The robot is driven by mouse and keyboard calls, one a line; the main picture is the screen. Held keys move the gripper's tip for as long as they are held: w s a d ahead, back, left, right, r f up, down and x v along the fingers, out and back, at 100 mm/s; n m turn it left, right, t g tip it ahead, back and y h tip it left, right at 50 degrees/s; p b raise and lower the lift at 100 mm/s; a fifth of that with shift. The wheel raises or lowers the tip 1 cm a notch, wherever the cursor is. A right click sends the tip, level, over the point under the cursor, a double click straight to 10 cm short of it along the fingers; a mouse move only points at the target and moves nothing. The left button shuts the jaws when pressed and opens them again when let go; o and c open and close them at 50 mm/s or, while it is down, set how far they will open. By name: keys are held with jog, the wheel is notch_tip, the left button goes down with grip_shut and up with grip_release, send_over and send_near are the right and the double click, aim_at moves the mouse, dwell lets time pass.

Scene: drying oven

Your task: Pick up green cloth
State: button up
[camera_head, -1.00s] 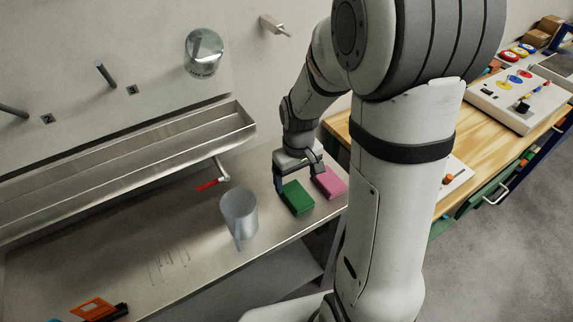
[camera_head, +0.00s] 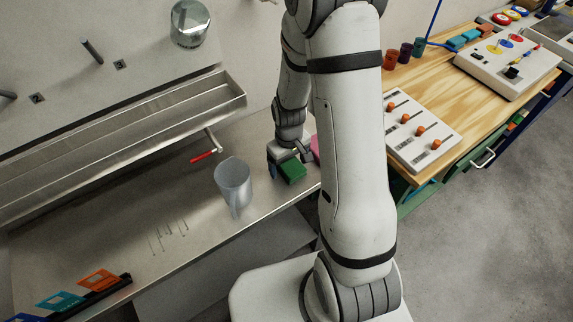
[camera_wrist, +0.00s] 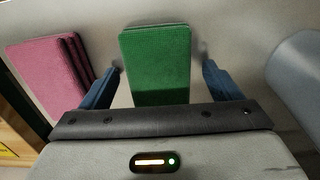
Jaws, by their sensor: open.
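The green cloth (camera_head: 291,171) is a folded block lying on the metal bench near its right end. It also shows in the wrist view (camera_wrist: 156,55), upright in the picture between the two fingers. My gripper (camera_wrist: 160,62) is open, with one finger on each side of the green cloth and a visible gap on both sides. In the head view my gripper (camera_head: 284,157) is low over the cloth and partly hides it. A pink cloth (camera_wrist: 50,75) lies just left of the left finger in the wrist view; in the head view only a sliver (camera_head: 315,148) shows.
A translucent grey beaker (camera_head: 233,185) stands on the bench left of the gripper; it also edges the wrist view (camera_wrist: 297,75). A red-handled valve (camera_head: 204,156) sits behind it. A wooden workbench (camera_head: 440,80) stands to the right. The bench left of the beaker is mostly clear.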

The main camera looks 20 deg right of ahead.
aim_at(289, 162)
jog(key=c, duration=1.1)
notch_tip(289, 162, up, 10)
jog(key=shift+b, duration=0.5)
